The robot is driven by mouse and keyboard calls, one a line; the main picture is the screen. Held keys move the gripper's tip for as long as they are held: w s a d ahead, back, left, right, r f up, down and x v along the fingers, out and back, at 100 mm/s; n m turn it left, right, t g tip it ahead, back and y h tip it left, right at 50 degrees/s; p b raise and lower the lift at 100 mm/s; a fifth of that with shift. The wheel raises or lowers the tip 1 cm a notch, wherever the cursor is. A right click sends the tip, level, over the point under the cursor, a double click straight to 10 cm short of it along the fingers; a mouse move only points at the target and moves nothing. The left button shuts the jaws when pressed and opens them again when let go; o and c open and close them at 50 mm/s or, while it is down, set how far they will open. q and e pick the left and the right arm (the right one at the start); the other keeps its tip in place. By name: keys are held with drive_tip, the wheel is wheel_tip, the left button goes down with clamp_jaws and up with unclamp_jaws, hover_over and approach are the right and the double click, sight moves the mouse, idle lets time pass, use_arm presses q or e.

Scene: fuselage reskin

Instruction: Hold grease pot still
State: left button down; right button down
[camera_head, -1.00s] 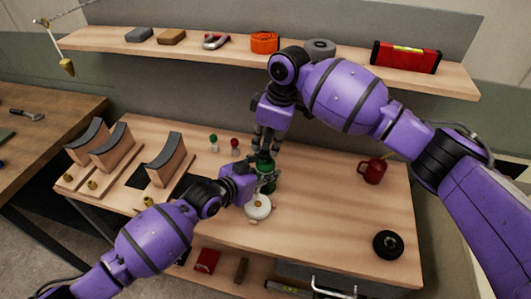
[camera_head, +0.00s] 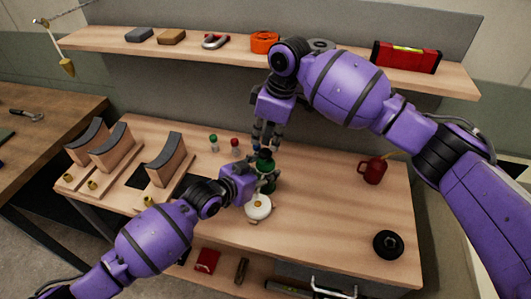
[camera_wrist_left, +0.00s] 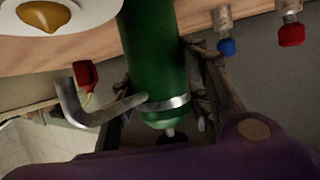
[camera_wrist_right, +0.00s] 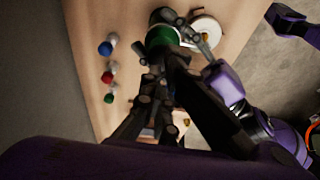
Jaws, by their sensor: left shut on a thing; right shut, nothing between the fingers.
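A green cylindrical pot (camera_head: 265,183), apparently the grease pot, stands upright near the middle of the bench. In the left wrist view its green body (camera_wrist_left: 155,50) has a metal band near one end. My left gripper (camera_head: 262,179) is shut around its side, with a finger on each side in the left wrist view (camera_wrist_left: 160,98). My right gripper (camera_head: 265,147) points down just above the pot's top, shut and empty. In the right wrist view the pot (camera_wrist_right: 161,37) lies just beyond the right fingers (camera_wrist_right: 160,100); I cannot tell whether they touch it.
A white dish (camera_head: 258,207) with an amber centre sits close in front of the pot. Small capped bottles (camera_head: 235,145) stand behind left. Curved wooden blocks (camera_head: 165,160) stand left. A shelf (camera_head: 340,60) runs above.

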use_arm(q)
drive_tip(key=shift+f, duration=0.1)
use_arm(e)
drive_tip(key=shift+r, duration=2.45)
use_arm(q)
drive_tip(key=c, duration=0.9)
unclamp_jaws()
